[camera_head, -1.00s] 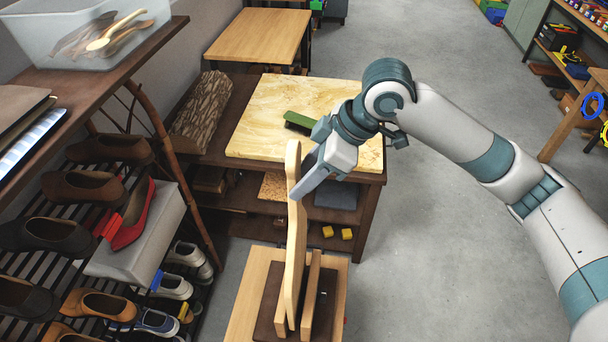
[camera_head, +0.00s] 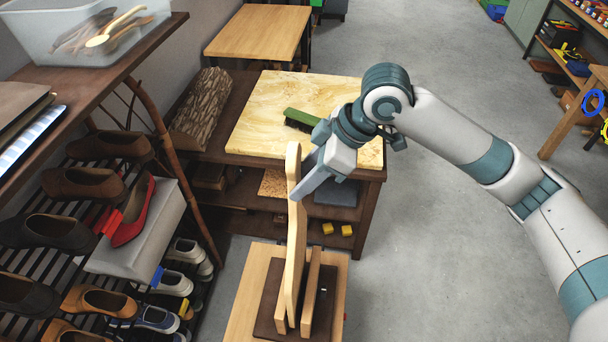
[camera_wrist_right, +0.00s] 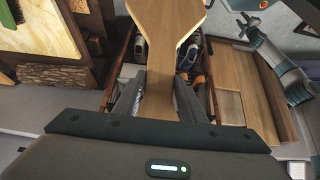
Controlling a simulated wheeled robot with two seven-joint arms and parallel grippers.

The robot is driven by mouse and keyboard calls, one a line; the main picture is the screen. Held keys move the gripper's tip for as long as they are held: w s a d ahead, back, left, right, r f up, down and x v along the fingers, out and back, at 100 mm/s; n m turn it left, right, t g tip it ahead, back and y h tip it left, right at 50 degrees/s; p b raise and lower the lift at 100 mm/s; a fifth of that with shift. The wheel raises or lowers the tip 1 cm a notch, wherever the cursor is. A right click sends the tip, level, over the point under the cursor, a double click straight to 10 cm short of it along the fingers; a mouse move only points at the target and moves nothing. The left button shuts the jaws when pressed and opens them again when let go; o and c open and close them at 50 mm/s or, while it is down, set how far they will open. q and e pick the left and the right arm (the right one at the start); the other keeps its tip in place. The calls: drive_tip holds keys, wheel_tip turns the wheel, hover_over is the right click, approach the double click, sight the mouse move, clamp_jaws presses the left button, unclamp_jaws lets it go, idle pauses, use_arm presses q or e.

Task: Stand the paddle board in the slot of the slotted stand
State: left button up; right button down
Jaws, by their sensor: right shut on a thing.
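The pale wooden paddle board (camera_head: 293,250) stands upright, seen nearly edge-on in the head view. My right gripper (camera_head: 298,196) is shut on its upper part. In the right wrist view the two fingers (camera_wrist_right: 160,98) close on the narrow handle, and the board's wide part (camera_wrist_right: 168,18) lies beyond. The slotted stand has a dark brown base (camera_head: 266,318) and upright wooden slats (camera_head: 312,285). The board's lower end is down between the slats; whether it touches the slot floor is hidden. Part of my left arm shows in the wrist view, its jaws too small to read.
The stand sits on a light wooden table (camera_head: 245,300). Behind it is a dark workbench with a pale top (camera_head: 270,100), a green brush (camera_head: 301,119) and a log (camera_head: 203,107). A shoe rack (camera_head: 75,250) is close on the left. Open floor (camera_head: 430,260) lies to the right.

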drive_tip(key=shift+f, duration=0.2)
drive_tip(key=c, duration=1)
unclamp_jaws()
drive_tip(key=shift+c, duration=0.2)
drive_tip(key=b+v, duration=0.3)
drive_tip(key=v, duration=1.4)
drive_tip(key=shift+d+b, duration=0.2)
drive_tip(key=shift+b, duration=0.1)
drive_tip(key=shift+r, duration=0.1)
